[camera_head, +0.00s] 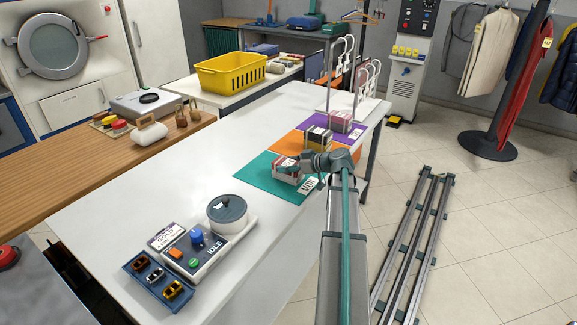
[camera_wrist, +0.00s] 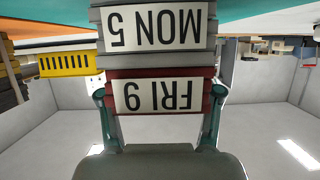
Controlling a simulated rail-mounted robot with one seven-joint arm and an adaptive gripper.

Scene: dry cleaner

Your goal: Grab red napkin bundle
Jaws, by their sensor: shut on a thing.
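The red napkin bundle (camera_wrist: 211,86) carries a white label reading FRI 9, upside down in the wrist view. It lies against a grey bundle (camera_wrist: 98,47) labelled MON 5, which is on the teal mat side. My gripper (camera_wrist: 158,97) has one finger at each end of the red bundle and is shut on it. In the head view my gripper (camera_head: 295,168) is low over the teal mat (camera_head: 257,178), at the stack with the red bundle (camera_head: 282,163). The gripper hides part of that stack.
Other bundle stacks are on the orange mat (camera_head: 288,141) and purple mat (camera_head: 318,121) behind. A yellow basket (camera_head: 232,76) stands farther back. A control box (camera_head: 190,250) is at the near left.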

